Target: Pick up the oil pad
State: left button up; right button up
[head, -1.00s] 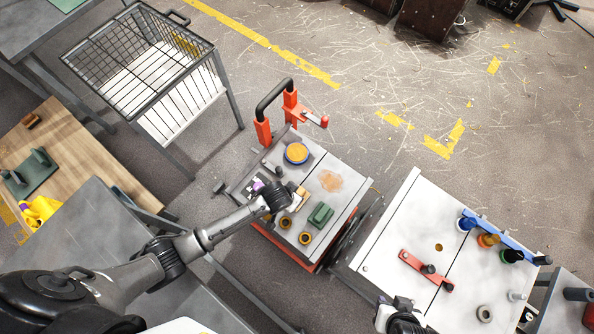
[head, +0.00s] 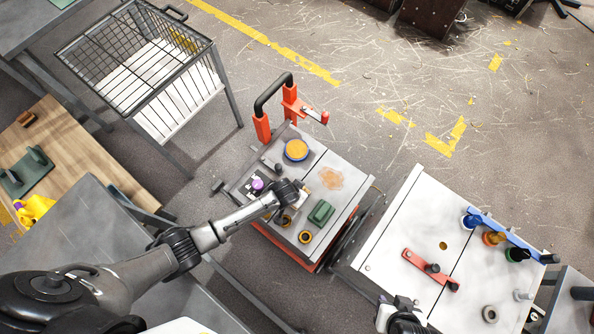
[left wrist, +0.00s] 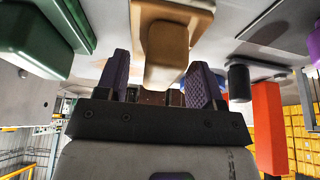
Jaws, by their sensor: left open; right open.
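A tan block with a raised grip, which looks like the oil pad, lies on the cart top in the left wrist view (left wrist: 165,38); in the head view only a small part shows beside my left wrist. My left gripper (left wrist: 162,82) is open, its purple fingers apart and pointing toward the tan block. The block appears between and beyond the fingertips; contact cannot be told. In the head view the left arm hides its own fingers. My right gripper (head: 401,304) is open and empty, near the white table's lower left edge.
A green block (head: 320,212), ring (head: 305,237), blue-rimmed orange disc (head: 296,150) and purple knob (head: 257,184) surround the left gripper on the grey cart (head: 318,157). A red-and-black handle (head: 273,94) rises behind. The white table (head: 400,226) holds a red bar (head: 430,269) and bottles.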

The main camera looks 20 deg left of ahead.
pick_arm(q)
jog(key=c, duration=1)
jog(key=shift+c, duration=0.2)
jog(key=shift+r, duration=0.55)
jog(key=r+p, duration=0.1)
jog(key=r, duration=0.1)
jog(key=d+r, duration=0.1)
jog(key=shift+s+r+p, duration=0.15)
jog(key=shift+r+p, duration=0.25)
jog(key=s+d+r+p, duration=0.1)
jog(key=s+d+r, duration=0.3)
jog(key=d, duration=0.5)
jog(key=shift+d+r, duration=0.35)
jog(key=shift+r, duration=0.75)
jog(key=shift+s, duration=0.1)
